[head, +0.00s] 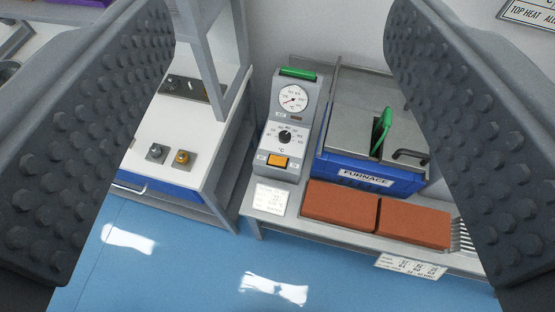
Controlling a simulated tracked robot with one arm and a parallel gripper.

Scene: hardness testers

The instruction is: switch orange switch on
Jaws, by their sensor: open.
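The orange switch (278,162) is a small rocker on the lower front of a grey control box. The control box (267,134) stands on the metal bench and also carries a round dial gauge (292,98) and a black knob (285,136). I cannot tell the switch's position from here. My gripper (275,150) is open and empty. Its two dark, studded fingers frame the view at left and right, with the switch seen between them, well beyond the fingertips.
A blue furnace (366,177) with a grey lid and green handle (383,127) stands right of the control box. Two red bricks (340,205) lie before it on the metal bench (270,218). A white table (136,150) with small parts stands left. Blue floor is clear in front.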

